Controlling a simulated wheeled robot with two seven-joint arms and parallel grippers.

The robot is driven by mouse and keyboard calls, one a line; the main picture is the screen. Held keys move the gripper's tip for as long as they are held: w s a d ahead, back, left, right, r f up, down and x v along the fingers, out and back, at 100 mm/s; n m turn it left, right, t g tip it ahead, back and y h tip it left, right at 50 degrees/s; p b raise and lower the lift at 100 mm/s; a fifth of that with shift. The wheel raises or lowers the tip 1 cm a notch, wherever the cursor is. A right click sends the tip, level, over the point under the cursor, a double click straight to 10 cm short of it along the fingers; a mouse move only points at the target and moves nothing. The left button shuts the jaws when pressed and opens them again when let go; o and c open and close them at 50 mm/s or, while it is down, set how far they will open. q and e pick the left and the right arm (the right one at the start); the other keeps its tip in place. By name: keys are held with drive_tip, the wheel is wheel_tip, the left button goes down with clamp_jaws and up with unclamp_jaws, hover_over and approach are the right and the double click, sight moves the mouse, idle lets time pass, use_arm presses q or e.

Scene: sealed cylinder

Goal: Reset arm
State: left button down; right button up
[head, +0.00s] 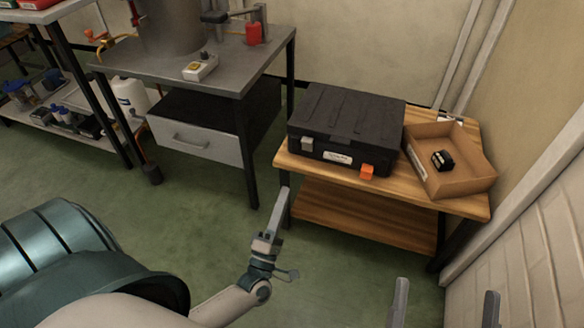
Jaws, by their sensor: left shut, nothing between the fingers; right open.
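My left gripper (279,207) is in the middle of the head view, in front of the left end of the wooden bench. Its fingers are shut together with nothing between them and point upward in the picture. My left forearm comes in from the lower left. My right gripper (445,291) shows only as two separate fingertips at the bottom edge, right of centre. It is open and nothing shows between its fingers; the rest of it is out of view.
A wooden bench (463,206) holds a closed black case (346,118), a small orange block (367,172) and an open cardboard box (468,183) with a black item (442,160) inside. A metal table (252,66) with a drawer stands left. A wall closes the right; green floor lies between.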

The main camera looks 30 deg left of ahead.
use_arm(q)
drive_tip(key=shift+d, duration=0.1)
use_arm(e)
drive_tip(key=shift+f, duration=0.1)
